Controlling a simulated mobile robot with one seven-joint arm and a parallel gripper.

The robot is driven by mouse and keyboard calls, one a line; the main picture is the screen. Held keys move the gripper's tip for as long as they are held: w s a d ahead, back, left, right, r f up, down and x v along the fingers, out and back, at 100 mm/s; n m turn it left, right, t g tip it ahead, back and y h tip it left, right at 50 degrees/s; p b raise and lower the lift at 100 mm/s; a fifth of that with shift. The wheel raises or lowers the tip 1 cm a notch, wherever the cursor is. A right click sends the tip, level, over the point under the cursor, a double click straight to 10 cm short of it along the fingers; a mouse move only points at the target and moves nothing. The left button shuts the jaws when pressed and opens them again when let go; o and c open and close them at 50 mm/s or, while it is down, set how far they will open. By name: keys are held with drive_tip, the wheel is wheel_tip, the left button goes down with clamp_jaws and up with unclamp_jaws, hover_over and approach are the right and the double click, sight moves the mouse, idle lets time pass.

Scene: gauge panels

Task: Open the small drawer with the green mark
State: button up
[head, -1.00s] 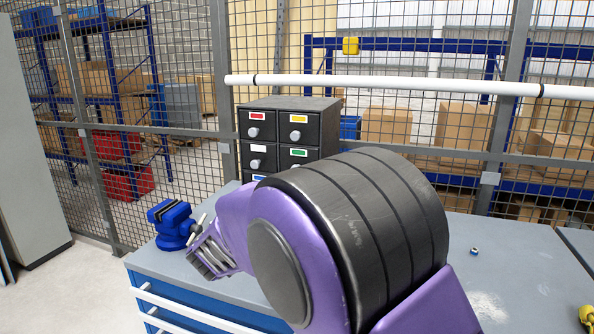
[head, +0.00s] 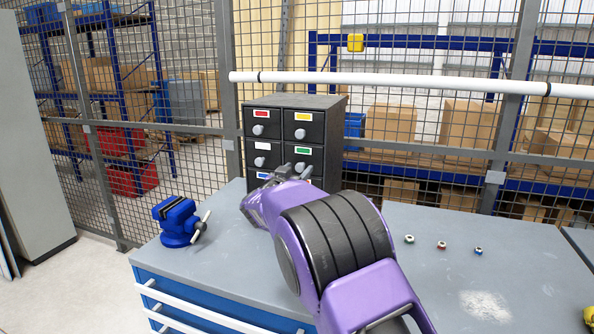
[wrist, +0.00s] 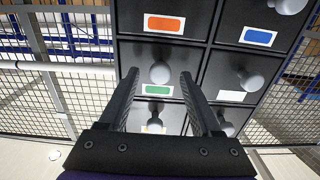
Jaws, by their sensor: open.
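A dark drawer cabinet (head: 327,101) with two columns of small drawers stands on the workbench. The green-marked drawer (head: 316,161) is in the right column, middle row, and looks shut. In the wrist view the cabinet appears upside down. There the green label (wrist: 157,89) and its round grey knob (wrist: 160,72) lie between my fingers. My gripper (head: 284,171) is open in front of the cabinet, its fingertips (wrist: 159,77) on either side of that knob in the picture. I cannot tell whether they reach around it or touch it. My gripper and arm hide the lower drawers in the head view.
White- (head: 262,146) and yellow-marked (head: 304,117) drawers adjoin the green one. A blue vise (head: 177,222) stands left on the workbench (head: 430,290). Several small nuts (head: 441,245) lie to the right. A mesh fence and a white rail (head: 420,84) are behind.

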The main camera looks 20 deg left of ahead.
clamp_jaws()
idle(0.3)
idle(1.1)
